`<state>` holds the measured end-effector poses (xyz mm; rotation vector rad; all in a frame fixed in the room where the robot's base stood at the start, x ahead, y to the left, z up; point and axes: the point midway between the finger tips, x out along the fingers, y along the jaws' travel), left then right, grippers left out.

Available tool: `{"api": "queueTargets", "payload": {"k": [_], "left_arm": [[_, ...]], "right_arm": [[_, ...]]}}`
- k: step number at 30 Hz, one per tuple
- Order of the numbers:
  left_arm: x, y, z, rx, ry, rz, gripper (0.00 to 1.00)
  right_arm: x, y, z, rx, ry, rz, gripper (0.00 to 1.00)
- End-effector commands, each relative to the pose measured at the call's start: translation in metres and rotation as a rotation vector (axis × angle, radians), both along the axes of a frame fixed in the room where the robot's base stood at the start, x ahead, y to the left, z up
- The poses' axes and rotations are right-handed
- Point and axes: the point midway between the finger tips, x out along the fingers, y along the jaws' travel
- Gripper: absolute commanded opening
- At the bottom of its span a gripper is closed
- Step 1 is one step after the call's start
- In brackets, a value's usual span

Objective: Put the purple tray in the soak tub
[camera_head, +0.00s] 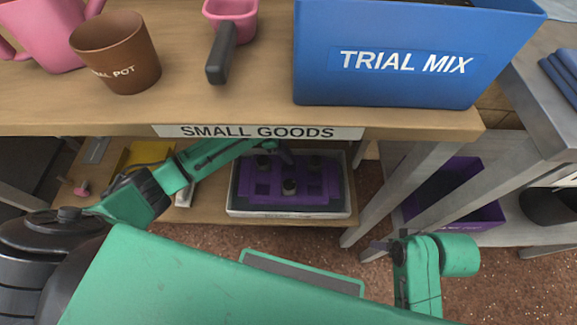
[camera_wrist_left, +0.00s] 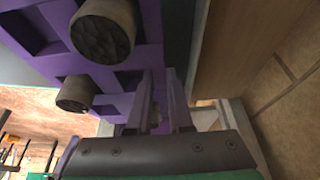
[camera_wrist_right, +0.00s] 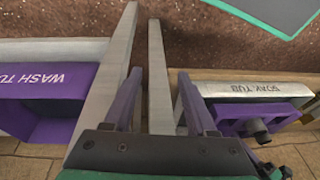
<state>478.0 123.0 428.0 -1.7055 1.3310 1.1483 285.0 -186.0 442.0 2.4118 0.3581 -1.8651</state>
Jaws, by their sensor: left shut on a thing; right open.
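The purple tray (camera_head: 318,188) has square openings and carries several brown plugs. In the head view it lies within the outline of the white-rimmed soak tub (camera_head: 290,214) on the lower shelf. The label on the soak tub (camera_wrist_right: 257,88) reads in the right wrist view, with the tray (camera_wrist_right: 262,108) just behind that rim. I cannot tell whether the tray rests on the tub's floor. My left gripper (camera_head: 284,152) is shut on the tray's edge at the far side; the tray (camera_wrist_left: 110,75) fills much of the left wrist view. My right gripper (camera_wrist_right: 160,90) is open and empty, away from the tray.
The purple wash tub (camera_head: 462,190) stands on a shelf to the right. The upper shelf, with a SMALL GOODS label (camera_head: 258,132), overhangs the soak tub and holds a blue TRIAL MIX bin (camera_head: 400,60), a brown pot (camera_head: 115,55) and a pink scoop (camera_head: 231,20). Table legs stand between the tubs.

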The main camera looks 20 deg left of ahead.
Motion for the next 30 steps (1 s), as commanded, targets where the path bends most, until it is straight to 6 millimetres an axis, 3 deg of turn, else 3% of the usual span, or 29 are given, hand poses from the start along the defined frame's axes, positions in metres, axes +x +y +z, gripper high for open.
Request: {"api": "queueTargets", "payload": {"k": [7, 17, 18, 20, 30], "left_arm": [[0.001, -0.001, -0.038, 0.000, -0.002, 0.000, 0.00], [0.001, 0.000, -0.042, 0.000, -0.003, 0.000, 0.00], [0.001, 0.000, -0.043, 0.001, -0.003, 0.000, 0.26], [0.001, 0.000, -0.042, 0.001, -0.003, 0.000, 0.49], [0.001, 0.000, -0.040, 0.000, -0.003, 0.000, 0.49]], "right_arm": [[0.024, 0.036, -0.033, 0.104, -0.170, 0.032, 0.57], [0.030, 0.043, -0.034, 0.129, -0.210, 0.034, 0.57], [0.030, 0.043, -0.034, 0.130, -0.212, 0.034, 0.57], [0.030, 0.043, -0.034, 0.130, -0.212, 0.034, 0.57], [0.029, 0.043, -0.034, 0.128, -0.208, 0.034, 0.57]]}}
